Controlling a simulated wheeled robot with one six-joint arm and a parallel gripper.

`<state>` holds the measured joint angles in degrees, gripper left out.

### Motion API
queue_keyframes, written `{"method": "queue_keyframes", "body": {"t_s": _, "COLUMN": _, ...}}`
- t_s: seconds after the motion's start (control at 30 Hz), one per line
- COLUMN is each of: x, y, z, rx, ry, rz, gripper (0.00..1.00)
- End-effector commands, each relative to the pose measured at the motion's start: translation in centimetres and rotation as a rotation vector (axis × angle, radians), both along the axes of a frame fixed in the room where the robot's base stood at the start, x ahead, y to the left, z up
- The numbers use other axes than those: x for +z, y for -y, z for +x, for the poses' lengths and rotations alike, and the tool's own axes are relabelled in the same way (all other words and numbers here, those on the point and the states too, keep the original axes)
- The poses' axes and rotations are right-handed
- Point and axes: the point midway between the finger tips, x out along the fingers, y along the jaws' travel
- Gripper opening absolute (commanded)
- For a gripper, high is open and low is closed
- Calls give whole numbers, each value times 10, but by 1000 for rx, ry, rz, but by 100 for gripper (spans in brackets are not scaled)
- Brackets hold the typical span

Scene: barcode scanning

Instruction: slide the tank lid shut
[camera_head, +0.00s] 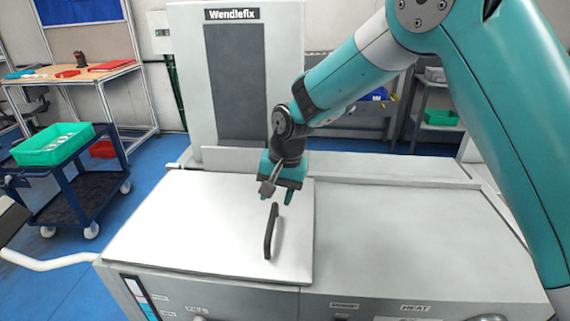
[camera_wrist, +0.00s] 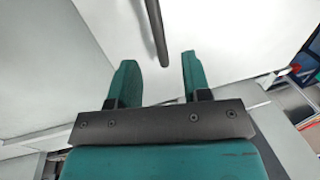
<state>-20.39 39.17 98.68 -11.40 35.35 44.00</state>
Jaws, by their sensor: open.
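The tank lid (camera_head: 190,225) is a flat pale panel over the left part of the machine's top. A dark bar handle (camera_head: 268,238) stands on it near its right edge. My gripper (camera_head: 276,195) is open and empty, pointing down just behind and above the far end of the handle. In the wrist view the handle (camera_wrist: 157,32) lies ahead of my gripper (camera_wrist: 159,60), roughly in line with the gap between the two teal fingers. The handle does not appear to be between the fingers. The lid (camera_wrist: 220,35) fills much of that view.
The machine's grey top (camera_head: 400,225) extends right of the lid. A tall housing marked Wendlefix (camera_head: 285,60) rises behind. A front panel with labels (camera_head: 370,308) runs below. A blue cart (camera_head: 75,200) with a green bin (camera_head: 52,150) stands on the floor at left.

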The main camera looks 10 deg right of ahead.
Motion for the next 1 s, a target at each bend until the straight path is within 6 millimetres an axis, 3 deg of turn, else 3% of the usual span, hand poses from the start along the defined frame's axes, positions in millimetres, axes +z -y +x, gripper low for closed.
{"method": "queue_keyframes", "body": {"t_s": 0.2, "x": 53, "y": 10, "z": -3, "rx": -2, "ry": 5, "rz": 3, "gripper": 44}}
{"method": "queue_keyframes", "body": {"t_s": 0.4, "x": 84, "y": 16, "z": -6, "rx": 0, "ry": 3, "rz": 2, "gripper": 44}}
{"method": "queue_keyframes", "body": {"t_s": 0.6, "x": 95, "y": 18, "z": -7, "rx": 0, "ry": 1, "rz": 1, "gripper": 44}}
{"method": "queue_keyframes", "body": {"t_s": 0.87, "x": 95, "y": 18, "z": -8, "rx": 0, "ry": 1, "rz": 1, "gripper": 44}}
{"method": "queue_keyframes", "body": {"t_s": 1.0, "x": 106, "y": 24, "z": -27, "rx": 66, "ry": 14, "rz": 10, "gripper": 44}}
